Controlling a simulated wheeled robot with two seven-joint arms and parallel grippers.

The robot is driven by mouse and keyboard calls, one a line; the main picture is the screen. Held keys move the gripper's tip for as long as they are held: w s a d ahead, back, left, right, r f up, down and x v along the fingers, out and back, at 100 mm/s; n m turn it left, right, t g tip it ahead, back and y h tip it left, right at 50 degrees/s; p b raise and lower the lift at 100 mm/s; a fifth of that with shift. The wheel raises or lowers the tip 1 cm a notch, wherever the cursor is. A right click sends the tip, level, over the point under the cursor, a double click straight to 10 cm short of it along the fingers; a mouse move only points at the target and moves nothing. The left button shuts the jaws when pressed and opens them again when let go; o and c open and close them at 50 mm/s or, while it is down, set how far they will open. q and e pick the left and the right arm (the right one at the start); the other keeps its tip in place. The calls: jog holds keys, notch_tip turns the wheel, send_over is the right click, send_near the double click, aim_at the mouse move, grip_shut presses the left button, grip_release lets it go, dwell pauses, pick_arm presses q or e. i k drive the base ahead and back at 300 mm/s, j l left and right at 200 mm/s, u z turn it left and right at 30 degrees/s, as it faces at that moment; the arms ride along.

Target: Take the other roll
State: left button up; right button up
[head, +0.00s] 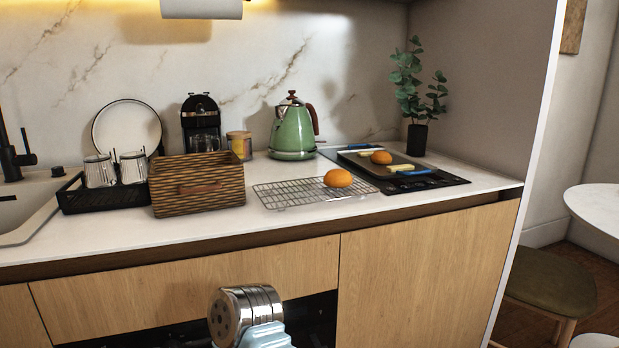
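One orange-brown roll (338,177) sits on the wire cooling rack (283,195), near its right end. A second roll (381,157) sits on a brown board or tray (400,163) with blue ends, further back and to the right. Pale yellow pieces lie near this second roll. Neither of my grippers shows in the head view, so I cannot see whether they are open or shut.
A woven basket (197,187) stands left of the rack. A green kettle (293,131) stands behind it, and a potted plant (417,116) at the back right. A black rack (103,193) holds glasses. A metal cylindrical part shows at the bottom, below the counter edge.

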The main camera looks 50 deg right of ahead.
aim_at(335, 179)
jog(key=i+j+z, duration=0.15)
jog(key=z, duration=1.85)
jog(key=i+l+u, duration=0.15)
jog(key=l, duration=0.65)
jog(key=l+u, duration=0.1)
jog(key=l, duration=0.65)
